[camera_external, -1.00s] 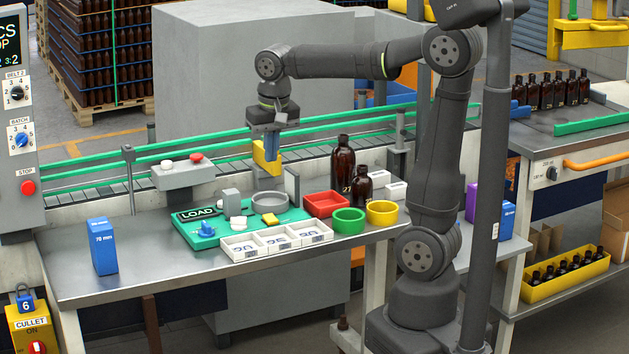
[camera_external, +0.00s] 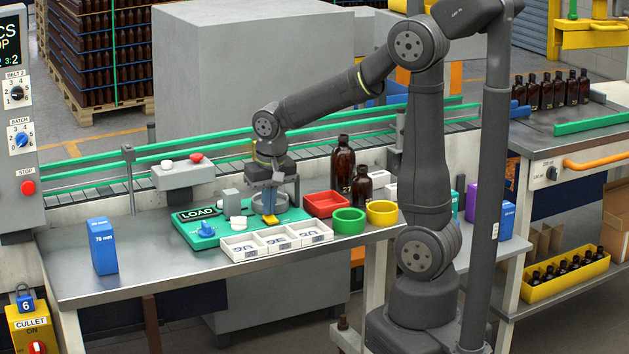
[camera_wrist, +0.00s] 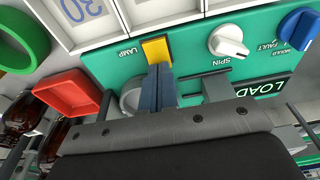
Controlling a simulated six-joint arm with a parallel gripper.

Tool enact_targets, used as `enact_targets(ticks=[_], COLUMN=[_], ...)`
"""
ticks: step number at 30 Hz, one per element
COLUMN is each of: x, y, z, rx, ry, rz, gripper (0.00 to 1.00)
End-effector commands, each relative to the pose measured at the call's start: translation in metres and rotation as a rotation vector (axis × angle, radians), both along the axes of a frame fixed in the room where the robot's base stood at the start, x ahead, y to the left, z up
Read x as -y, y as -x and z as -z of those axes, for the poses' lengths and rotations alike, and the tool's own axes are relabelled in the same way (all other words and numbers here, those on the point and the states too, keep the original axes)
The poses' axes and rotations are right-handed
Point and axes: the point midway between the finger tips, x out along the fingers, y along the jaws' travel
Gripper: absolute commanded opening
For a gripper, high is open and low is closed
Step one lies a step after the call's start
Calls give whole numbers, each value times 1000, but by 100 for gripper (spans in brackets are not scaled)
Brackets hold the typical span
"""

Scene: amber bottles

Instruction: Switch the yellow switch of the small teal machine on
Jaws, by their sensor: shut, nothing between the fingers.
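The small teal machine (camera_external: 203,240) lies on the metal bench, with a LOAD label, a blue knob (camera_external: 206,229) and a white SPIN knob (camera_wrist: 228,41). The yellow switch (camera_wrist: 157,49) is beside the LAMP label in the wrist view; in the external view the yellow switch (camera_external: 270,219) shows just below my fingertips. My gripper (camera_external: 269,211) points down over the machine, shut and empty. In the wrist view my fingertips (camera_wrist: 159,68) are right at the edge of the yellow switch; I cannot tell whether they touch it. My gripper partly hides the grey round cup (camera_wrist: 130,100).
A white tray (camera_external: 242,252) with numbered compartments lies in front of the machine. To the right are a red tray (camera_external: 325,204), a green bowl (camera_external: 349,221), a yellow bowl (camera_external: 382,212) and amber bottles (camera_external: 343,165). A blue box (camera_external: 102,246) stands left.

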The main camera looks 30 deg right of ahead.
Motion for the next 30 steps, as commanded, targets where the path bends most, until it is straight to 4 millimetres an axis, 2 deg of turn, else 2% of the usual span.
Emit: enact_targets(ticks=[19, 30], x=[1, 0], y=[-1, 13], z=[5, 2], rx=[-49, -49], ry=[4, 3], rz=[1, -1], gripper=[0, 0])
